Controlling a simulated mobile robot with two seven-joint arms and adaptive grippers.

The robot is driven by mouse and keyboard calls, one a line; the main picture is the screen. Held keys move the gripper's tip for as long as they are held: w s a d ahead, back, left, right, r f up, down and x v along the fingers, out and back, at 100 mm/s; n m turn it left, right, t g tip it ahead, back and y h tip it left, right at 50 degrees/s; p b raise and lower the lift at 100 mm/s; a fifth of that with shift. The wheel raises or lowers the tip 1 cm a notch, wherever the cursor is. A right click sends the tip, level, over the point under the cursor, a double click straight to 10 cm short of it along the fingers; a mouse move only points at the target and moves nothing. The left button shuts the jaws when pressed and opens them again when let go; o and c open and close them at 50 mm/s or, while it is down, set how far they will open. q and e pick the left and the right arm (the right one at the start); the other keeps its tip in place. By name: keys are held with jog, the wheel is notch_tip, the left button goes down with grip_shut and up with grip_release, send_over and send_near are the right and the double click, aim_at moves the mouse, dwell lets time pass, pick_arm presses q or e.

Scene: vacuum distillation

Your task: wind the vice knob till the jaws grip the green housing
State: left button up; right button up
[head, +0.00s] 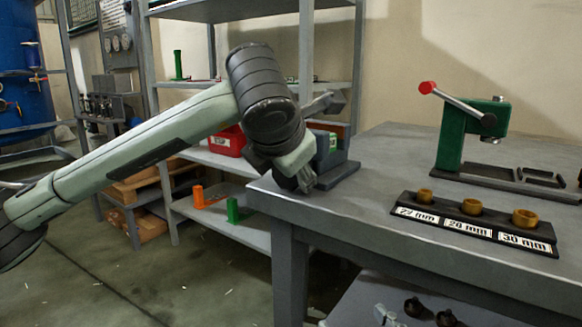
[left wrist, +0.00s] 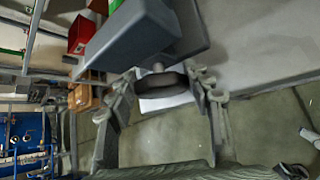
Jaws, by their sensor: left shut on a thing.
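The grey vice (head: 342,172) stands at the near left corner of the workbench, partly hidden behind my left gripper (head: 303,182). A bit of the green housing (head: 333,141) shows between its jaws; whether the jaws touch it cannot be seen. In the left wrist view the vice body (left wrist: 135,35) fills the upper middle, with an edge of the green housing (left wrist: 115,5) above it. The dark vice knob (left wrist: 162,82) sits on a short shaft between the fingers of my left gripper (left wrist: 163,88), which is shut on it. The knob is hidden in the head view.
A green press (head: 453,135) with a red-tipped lever stands on the bench (head: 385,155). In front is a black rack (head: 475,228) holding three brass rings. Shelving behind holds a red bin (head: 227,141) and orange and green brackets. Floor left of the bench is open.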

pick_arm(q)
jog(key=shift+a+f, duration=0.2)
jog(key=shift+f, duration=0.3)
jog(key=o, duration=1.1)
jog(key=shift+w, duration=0.15)
jog(key=shift+w+r+v, duration=0.1)
jog(key=shift+r+v, duration=0.05)
jog(key=shift+v, duration=1.4)
jog(key=shift+w+r+v, duration=0.1)
jog(key=shift+v, duration=1.45)
jog(key=shift+w+r+v, duration=0.15)
jog(key=shift+v, duration=1.4)
jog(key=shift+a, duration=0.15)
